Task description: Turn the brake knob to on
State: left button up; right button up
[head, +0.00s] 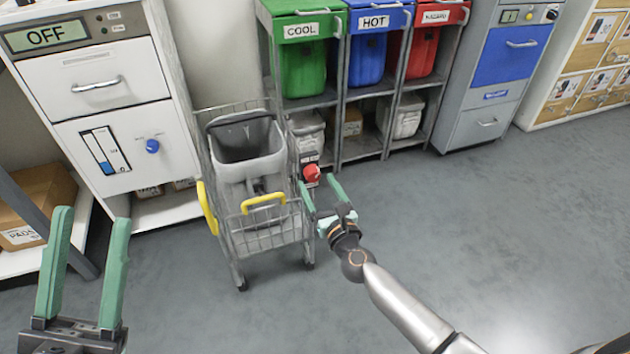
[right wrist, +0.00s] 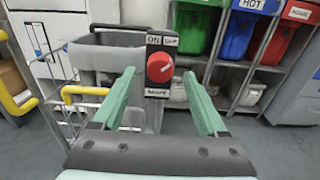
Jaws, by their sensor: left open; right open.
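The red brake knob (head: 312,173) sits on a small dark panel at the right side of the wire cart (head: 263,238). In the right wrist view the knob (right wrist: 159,68) is round, with a pale mark that seems to point to the upper right. "ON" shows at the panel's upper left; the other small labels are hard to read. My right gripper (head: 318,189) is open in front of the knob. In the right wrist view its fingers (right wrist: 159,79) stand either side of the knob, apparently not touching it. My left gripper (head: 92,217) is open and empty at lower left.
The cart holds a grey bin (head: 247,165) and has yellow handles (head: 263,203). A white cabinet (head: 105,120) with a blue knob (head: 152,146) and an "OFF" display stands left. Green, blue and red bins line the shelves behind. The floor at right is clear.

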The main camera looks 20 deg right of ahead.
jog(key=shift+w, duration=1.3)
grip_shut()
